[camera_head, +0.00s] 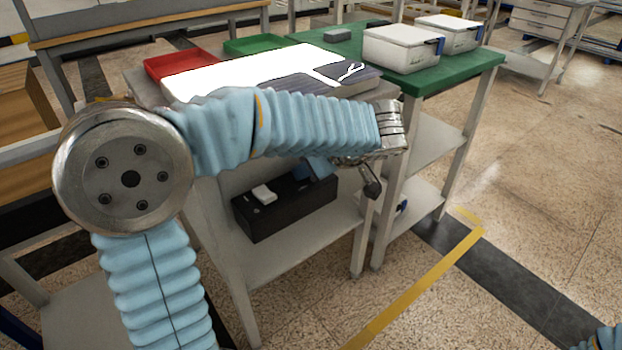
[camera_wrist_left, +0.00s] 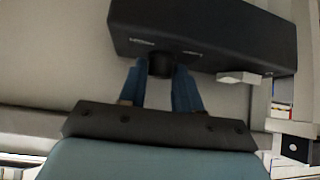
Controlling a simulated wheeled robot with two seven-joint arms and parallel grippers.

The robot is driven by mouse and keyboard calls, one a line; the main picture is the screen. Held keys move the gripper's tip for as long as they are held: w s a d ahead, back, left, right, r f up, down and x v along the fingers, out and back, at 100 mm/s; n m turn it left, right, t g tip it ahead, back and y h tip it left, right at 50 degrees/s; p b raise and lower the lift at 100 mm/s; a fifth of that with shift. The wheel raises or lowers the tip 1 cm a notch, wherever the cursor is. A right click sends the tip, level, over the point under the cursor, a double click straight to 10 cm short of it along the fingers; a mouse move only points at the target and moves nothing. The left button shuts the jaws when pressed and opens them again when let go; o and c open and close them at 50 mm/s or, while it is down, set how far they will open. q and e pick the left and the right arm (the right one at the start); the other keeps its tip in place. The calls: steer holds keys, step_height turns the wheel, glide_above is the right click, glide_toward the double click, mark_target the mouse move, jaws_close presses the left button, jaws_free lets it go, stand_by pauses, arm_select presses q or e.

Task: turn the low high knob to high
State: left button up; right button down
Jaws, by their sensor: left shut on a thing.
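A black control box (camera_head: 285,212) sits on the lower shelf of the grey workbench. It also fills the top of the left wrist view (camera_wrist_left: 215,35), with small white labels on its face. A round black knob (camera_wrist_left: 161,66) stands out from that face. My left gripper (camera_wrist_left: 160,78) has its two blue fingers closed around the knob, one on each side. In the head view my left gripper (camera_head: 318,168) reaches the box from above, and my arm hides the knob there. The knob's pointer and the label wording are too small to read. My right gripper is out of view.
A white block (camera_head: 263,194) sticks out from the box and also shows in the wrist view (camera_wrist_left: 239,78). The workbench top (camera_head: 388,92) is above my gripper, with a red tray (camera_head: 182,64) on it. White cases (camera_head: 402,48) stand on a green table. The shelf's front (camera_head: 300,255) is clear.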

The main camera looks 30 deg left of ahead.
arm_select(q)
steer(key=m+t+b, duration=0.1)
steer(key=m+b, duration=0.1)
steer(key=m+t+h+b, duration=0.1)
steer(key=b, duration=0.1)
steer(key=m+t+h+b, duration=0.1)
steer(key=m+b, duration=0.1)
steer(key=shift+s+a+f+m+t, duration=0.2)
steer(key=shift+s+f+m+t, duration=0.1)
steer(key=shift+t, duration=0.1)
steer(key=shift+r+m+t+h+b, duration=0.15)
steer(key=shift+m+t+h+b, duration=0.35)
steer(key=shift+m+h+b, duration=0.5)
steer(key=shift+a+m+t+h+b, duration=0.1)
steer(key=shift+m+t+h+b, duration=0.35)
steer(key=shift+m, duration=0.75)
steer(key=shift+s, duration=0.1)
steer(key=o, duration=1)
steer(key=shift+r, duration=0.1)
steer(key=shift+o, duration=0.2)
steer(key=shift+r, duration=0.15)
